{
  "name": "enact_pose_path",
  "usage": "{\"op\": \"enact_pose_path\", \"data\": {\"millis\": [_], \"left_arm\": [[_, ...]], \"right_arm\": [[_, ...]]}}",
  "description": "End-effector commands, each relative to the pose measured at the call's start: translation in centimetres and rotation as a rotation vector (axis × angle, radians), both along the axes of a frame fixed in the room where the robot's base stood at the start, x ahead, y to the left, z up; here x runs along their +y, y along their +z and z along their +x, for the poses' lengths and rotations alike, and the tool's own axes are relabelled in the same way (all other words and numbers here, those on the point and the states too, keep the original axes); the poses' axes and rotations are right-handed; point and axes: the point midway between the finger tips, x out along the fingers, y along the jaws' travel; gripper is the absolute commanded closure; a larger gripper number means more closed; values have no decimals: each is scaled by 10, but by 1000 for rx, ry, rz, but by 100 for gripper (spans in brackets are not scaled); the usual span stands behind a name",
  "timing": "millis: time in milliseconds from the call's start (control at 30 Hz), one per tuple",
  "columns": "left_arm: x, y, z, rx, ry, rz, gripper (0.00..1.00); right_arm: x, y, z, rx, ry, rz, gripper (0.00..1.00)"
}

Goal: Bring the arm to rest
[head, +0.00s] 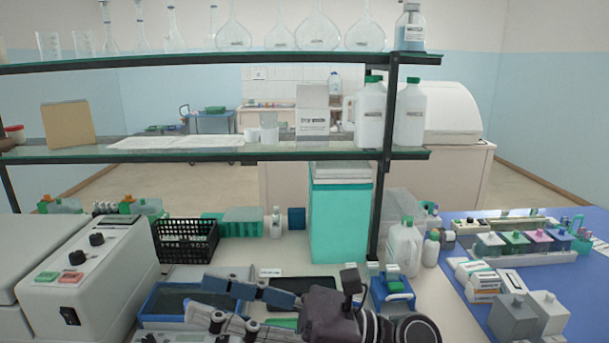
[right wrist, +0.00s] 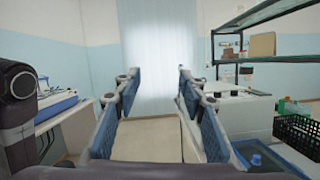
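My right gripper (head: 200,297) shows at the bottom middle of the head view, pointing left above the bench, with my dark wrist to its right. In the right wrist view, its two blue-padded fingers (right wrist: 158,76) are spread wide apart with nothing between them. A blue-rimmed tray (head: 165,303) with a dark inside lies behind and left of the fingers in the head view. My left gripper shows in neither view.
A grey instrument (head: 95,275) stands at left, with a black basket (head: 186,240) behind. Glass shelves (head: 200,152) cross above the bench. White jugs (head: 404,248) and a blue mat (head: 465,222) with staining jars (head: 513,241) are at right.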

Motion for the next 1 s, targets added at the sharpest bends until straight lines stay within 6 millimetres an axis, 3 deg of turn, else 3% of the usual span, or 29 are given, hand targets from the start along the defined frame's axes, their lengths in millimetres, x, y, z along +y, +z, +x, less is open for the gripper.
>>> {"op": "enact_pose_path", "data": {"millis": [133, 267, 367, 467, 533, 633, 733, 900, 967, 1000], "left_arm": [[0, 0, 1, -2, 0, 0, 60], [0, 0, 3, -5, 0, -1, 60], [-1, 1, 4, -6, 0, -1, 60], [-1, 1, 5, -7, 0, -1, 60], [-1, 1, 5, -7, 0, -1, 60], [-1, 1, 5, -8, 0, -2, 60], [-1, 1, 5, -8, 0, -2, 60], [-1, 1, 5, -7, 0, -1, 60], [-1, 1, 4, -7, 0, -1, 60], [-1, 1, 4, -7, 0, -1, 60]], "right_arm": [[-43, 33, 41, 374, -121, 324, 62], [-99, 27, 86, 713, -233, 594, 62], [-147, -3, 117, 978, -324, 795, 62], [-194, -53, 136, 1242, -422, 990, 62], [-224, -98, 140, 1425, -498, 1125, 62], [-259, -165, 130, 1667, -610, 1305, 62], [-285, -233, 104, 1889, -733, 1469, 62], [-309, -331, 30, 2211, -969, 1719, 62], [-313, -356, 2, 2299, -1051, 1789, 62], [-314, -370, -17, -2298, 1082, -1789, 62]]}}
